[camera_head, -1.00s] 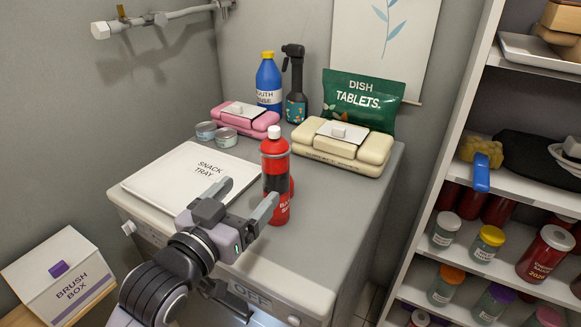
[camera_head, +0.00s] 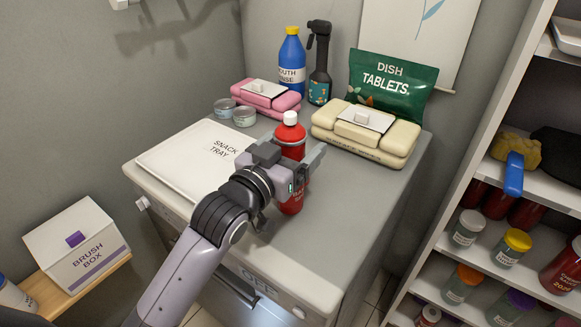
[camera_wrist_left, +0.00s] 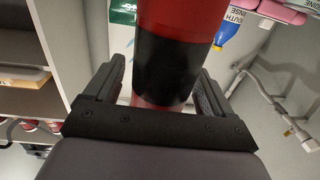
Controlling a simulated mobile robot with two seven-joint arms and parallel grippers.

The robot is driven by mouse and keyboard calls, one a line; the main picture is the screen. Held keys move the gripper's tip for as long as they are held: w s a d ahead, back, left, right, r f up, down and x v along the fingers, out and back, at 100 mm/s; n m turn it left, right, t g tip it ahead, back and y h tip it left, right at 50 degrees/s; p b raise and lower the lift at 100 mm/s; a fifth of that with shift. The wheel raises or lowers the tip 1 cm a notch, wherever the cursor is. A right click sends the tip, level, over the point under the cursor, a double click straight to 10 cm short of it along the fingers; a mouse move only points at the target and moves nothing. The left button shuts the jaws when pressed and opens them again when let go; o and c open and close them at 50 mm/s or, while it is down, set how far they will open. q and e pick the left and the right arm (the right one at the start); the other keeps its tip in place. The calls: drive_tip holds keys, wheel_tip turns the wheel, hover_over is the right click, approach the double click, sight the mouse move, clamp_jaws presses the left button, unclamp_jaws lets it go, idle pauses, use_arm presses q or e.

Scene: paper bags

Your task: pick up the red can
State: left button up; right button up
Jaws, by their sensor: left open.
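The red container (camera_head: 291,136), with a white cap and a dark band, stands upright near the middle of the grey cabinet top. My left gripper (camera_head: 289,160) is at its side, with a finger on each side of its body, and hides its middle. In the left wrist view the red and black body (camera_wrist_left: 172,62) stands between the two open fingers of the left gripper (camera_wrist_left: 163,92). A gap shows beside the right finger; contact at the left finger cannot be told. My right gripper is not in view.
A white snack tray (camera_head: 172,160) lies to the left. Small tins (camera_head: 244,117), pink packs (camera_head: 264,96), a blue bottle (camera_head: 291,60), a dark spray bottle (camera_head: 319,65), cream packs (camera_head: 366,133) and a green bag (camera_head: 390,85) stand behind. The front right cabinet top is clear.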

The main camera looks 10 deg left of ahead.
use_arm(q)
drive_tip(key=shift+w+d, duration=0.15)
drive_tip(key=shift+w, duration=0.15)
